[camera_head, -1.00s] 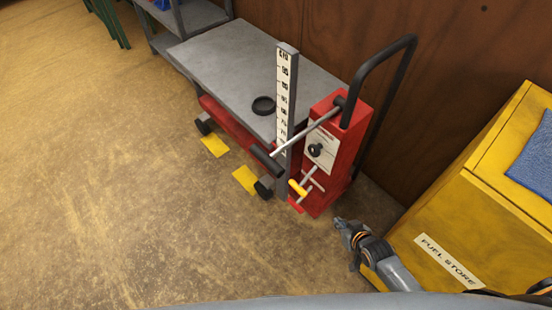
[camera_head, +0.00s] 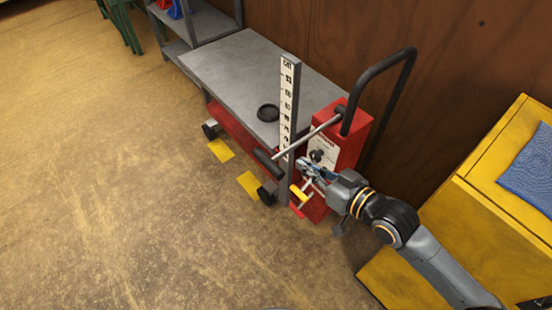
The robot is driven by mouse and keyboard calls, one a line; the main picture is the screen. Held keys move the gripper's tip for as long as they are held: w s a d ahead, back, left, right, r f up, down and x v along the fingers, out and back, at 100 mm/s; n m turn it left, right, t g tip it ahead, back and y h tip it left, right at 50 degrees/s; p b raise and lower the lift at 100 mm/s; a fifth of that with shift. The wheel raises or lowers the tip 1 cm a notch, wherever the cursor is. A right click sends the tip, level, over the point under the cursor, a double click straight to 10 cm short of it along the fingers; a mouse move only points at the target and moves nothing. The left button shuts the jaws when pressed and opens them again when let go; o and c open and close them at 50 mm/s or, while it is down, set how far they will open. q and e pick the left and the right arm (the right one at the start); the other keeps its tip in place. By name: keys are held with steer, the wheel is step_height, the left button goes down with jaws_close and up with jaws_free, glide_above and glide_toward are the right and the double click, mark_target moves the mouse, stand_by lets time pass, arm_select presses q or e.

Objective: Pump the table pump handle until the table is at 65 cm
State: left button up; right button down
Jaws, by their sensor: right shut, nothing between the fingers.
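The lift table (camera_head: 235,68) has a grey top at the back centre, with a black round piece (camera_head: 268,113) on it. A height scale (camera_head: 287,100) stands upright at its near corner; its numbers are too small to read surely. The red pump unit (camera_head: 352,135) stands at the table's right end. The pump handle (camera_head: 310,137) is a grey rod with a black grip (camera_head: 267,162), sloping down to the left. My right gripper (camera_head: 304,168) is shut and empty, in front of the pump unit's face, right of the grip and below the rod. My left gripper is out of view.
A yellow cabinet (camera_head: 455,215) with a blue cloth (camera_head: 530,170) stands at the right. A black push bar (camera_head: 387,62) rises behind the pump unit. A yellow-gripped lever (camera_head: 299,193) sits low on the unit. Open floor (camera_head: 110,190) lies to the left.

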steer(key=p, duration=0.1)
glide_above(276, 165)
step_height(276, 165, down, 2)
steer(key=f, duration=0.2)
steer(key=shift+w+d+f, duration=0.1)
steer(key=shift+w+f, duration=0.1)
steer(key=shift+f, duration=0.15)
steer(key=shift+s+f, duration=0.15)
steer(key=shift+f, duration=0.6)
steer(key=shift+f, duration=0.1)
